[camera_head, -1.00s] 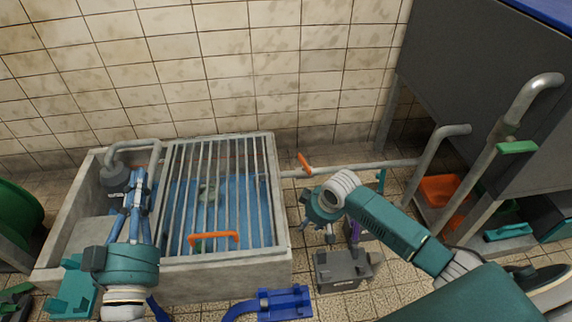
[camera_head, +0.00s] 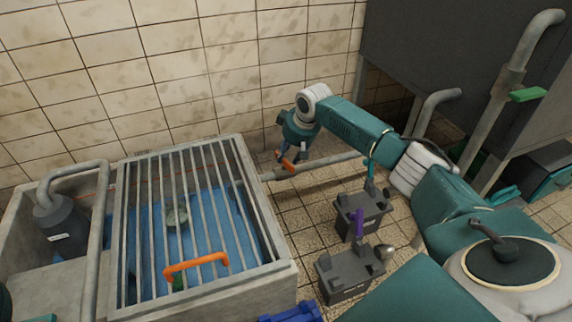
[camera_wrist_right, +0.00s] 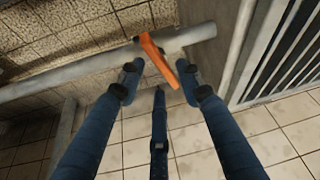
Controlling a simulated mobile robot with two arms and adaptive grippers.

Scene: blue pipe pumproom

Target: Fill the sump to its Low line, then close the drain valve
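The sump (camera_head: 275,288) is a concrete basin at lower left in the head view. A grey grate (camera_head: 205,190) with an orange handle (camera_head: 197,265) covers its blue interior. I cannot make out the water level or a Low line. The drain valve's orange lever (camera_head: 288,164) sits on the pipe right of the basin. My right gripper (camera_head: 283,154) is at this lever. In the right wrist view the lever (camera_wrist_right: 160,60) lies between the blue fingertips (camera_wrist_right: 165,85), with gaps beside it, so the gripper is open. My left gripper is out of view.
A grey pump (camera_head: 62,225) with a bent pipe stands at the basin's left end. Dark grey boxes (camera_head: 345,272) stand on the tiled floor beside the basin, below my right arm. A large grey tank (camera_head: 430,60) with pipes is at right. The tiled wall is close behind the valve.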

